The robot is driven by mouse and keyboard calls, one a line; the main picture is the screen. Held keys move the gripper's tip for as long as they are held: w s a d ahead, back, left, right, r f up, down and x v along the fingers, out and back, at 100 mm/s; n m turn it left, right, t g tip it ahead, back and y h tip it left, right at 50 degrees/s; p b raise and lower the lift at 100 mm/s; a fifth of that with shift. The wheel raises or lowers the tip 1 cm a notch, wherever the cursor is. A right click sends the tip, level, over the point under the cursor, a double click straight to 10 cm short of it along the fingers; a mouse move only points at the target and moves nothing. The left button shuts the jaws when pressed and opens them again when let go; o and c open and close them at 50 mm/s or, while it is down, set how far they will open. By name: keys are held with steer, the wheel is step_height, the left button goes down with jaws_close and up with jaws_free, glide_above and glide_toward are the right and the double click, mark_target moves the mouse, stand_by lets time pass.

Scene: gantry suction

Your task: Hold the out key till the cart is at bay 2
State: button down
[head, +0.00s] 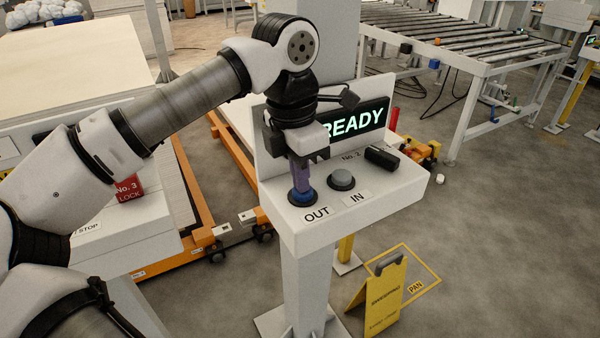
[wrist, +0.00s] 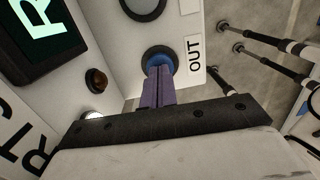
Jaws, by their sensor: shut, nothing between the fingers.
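The OUT key is a round blue button (head: 302,197) in a dark ring on the white control panel (head: 350,226). My gripper (head: 301,188) points down with its purple fingers closed together, their tips at the blue key and covering part of it. In the wrist view, the closed fingers (wrist: 158,82) meet the blue key (wrist: 160,58) beside the OUT label. I cannot tell how far the key is pressed. The grey IN key (head: 342,179) is to the right. The display (head: 357,122) reads READY. An orange cart frame (head: 235,150) stands behind the panel; I see no bay 2 mark.
A black switch (head: 381,157) is on the panel's right, near a No. 2 marking. A red No. 3 LOCK block (head: 129,188) is at left. A yellow folding sign (head: 378,296) stands on the floor. A roller conveyor (head: 455,45) is at the back right.

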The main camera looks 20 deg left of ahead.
mark_target(293, 190)
steer(key=shift+f+b, duration=0.7)
steer(key=shift+f, duration=0.25)
steer(key=shift+s, duration=0.2)
steer(key=shift+d+f, duration=0.1)
steer(key=shift+f, duration=0.1)
stand_by(0.5)
steer(key=shift+r, duration=0.1)
stand_by(3.5)
steer(key=shift+w+r+p, duration=0.1)
steer(key=shift+r+p, duration=0.4)
steer(key=shift+r, duration=0.1)
step_height(293, 190, up, 13)
steer(key=a+p, duration=0.1)
steer(key=p, duration=0.8)
steer(key=shift+s+r, duration=0.2)
steer(key=shift+s, duration=0.05)
steer(key=shift+a, duration=0.1)
